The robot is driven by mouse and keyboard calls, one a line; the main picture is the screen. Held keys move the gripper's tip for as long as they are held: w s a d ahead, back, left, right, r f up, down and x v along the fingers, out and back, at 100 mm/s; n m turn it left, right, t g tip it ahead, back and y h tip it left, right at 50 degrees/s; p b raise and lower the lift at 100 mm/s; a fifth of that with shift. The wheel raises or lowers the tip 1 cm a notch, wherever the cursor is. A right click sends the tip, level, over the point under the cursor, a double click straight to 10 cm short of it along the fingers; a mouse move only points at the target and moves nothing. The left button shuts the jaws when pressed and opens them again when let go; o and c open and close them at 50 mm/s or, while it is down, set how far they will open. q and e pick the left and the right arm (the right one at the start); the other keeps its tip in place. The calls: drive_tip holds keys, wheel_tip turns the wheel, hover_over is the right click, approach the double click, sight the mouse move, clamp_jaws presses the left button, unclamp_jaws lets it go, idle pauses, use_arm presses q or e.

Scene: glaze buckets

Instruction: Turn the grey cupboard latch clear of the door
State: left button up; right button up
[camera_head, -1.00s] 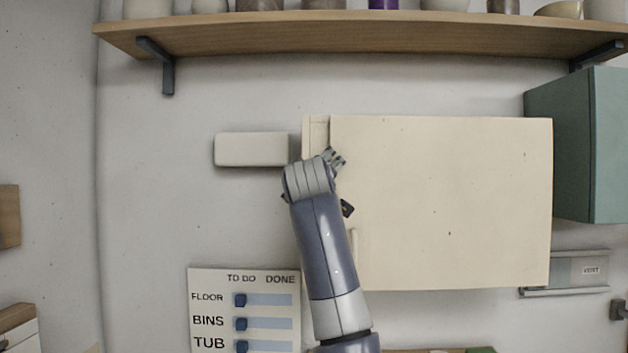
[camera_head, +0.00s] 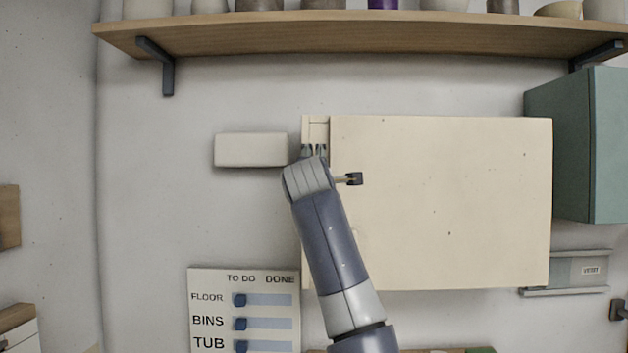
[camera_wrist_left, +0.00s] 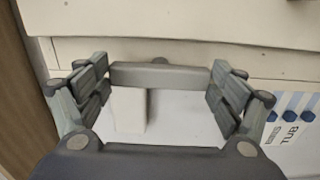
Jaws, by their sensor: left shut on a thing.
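The cream cupboard door (camera_head: 440,205) is closed against its narrow frame strip (camera_head: 319,130) on the left. My left gripper (camera_head: 314,151) is at that strip, its two fingers pointing up in the head view. In the left wrist view the grey latch (camera_wrist_left: 160,77) is a straight bar lying between the two finger pads, and the gripper (camera_wrist_left: 160,82) is shut on it. The bar runs parallel to the door's edge, over the strip, with a round pivot just behind it. In the head view my gripper hides the latch. My right gripper is not in view.
A white box (camera_head: 251,150) is on the wall just left of the gripper. A wooden shelf (camera_head: 350,35) with pots runs above. A TO DO board (camera_head: 243,310) hangs lower left. A green cabinet (camera_head: 590,145) is at the right.

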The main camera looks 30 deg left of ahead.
use_arm(q)
drive_tip(key=shift+n, duration=0.3)
drive_tip(key=o, duration=0.9)
drive_tip(key=shift+s, duration=0.1)
drive_tip(key=v, duration=1.1)
drive_tip(key=shift+s+d, duration=0.15)
drive_tip(key=shift+s, duration=0.2)
